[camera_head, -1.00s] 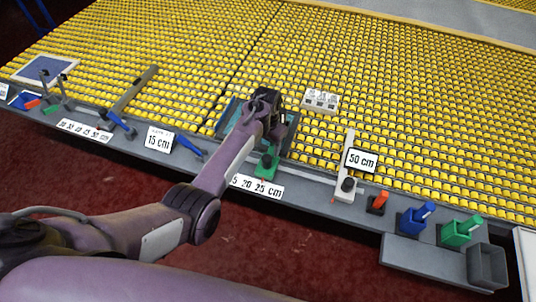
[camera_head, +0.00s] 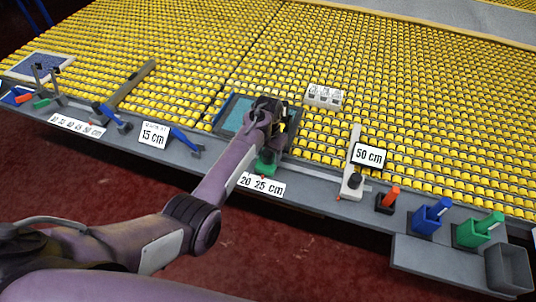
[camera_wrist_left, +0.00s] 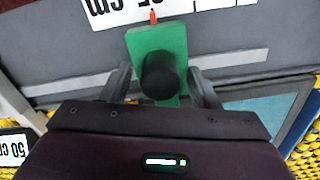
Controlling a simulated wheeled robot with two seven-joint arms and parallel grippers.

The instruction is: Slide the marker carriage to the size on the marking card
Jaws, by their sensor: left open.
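The green marker carriage (camera_head: 264,166) with a black knob sits on the front rail, by the part of the scale strip (camera_head: 262,186) reading 20 and 25 cm. In the left wrist view the carriage (camera_wrist_left: 146,45) has its orange pointer (camera_wrist_left: 154,17) against the scale strip. My left gripper (camera_head: 265,148) is over the carriage. In the left wrist view its open fingers (camera_wrist_left: 162,85) are on either side of the black knob (camera_wrist_left: 159,75), with gaps visible. A card reading 15 cm (camera_head: 153,136) stands at the left on the front edge. My right gripper is not in view.
A white arm with a 50 cm sign (camera_head: 369,156) stands right of the carriage. Orange, blue (camera_head: 427,222) and green (camera_head: 472,235) markers sit in holders farther right. Blue-ended tools lie left of the scale. Yellow rollers cover the table behind. A teal-and-grey tray (camera_head: 232,115) lies behind my gripper.

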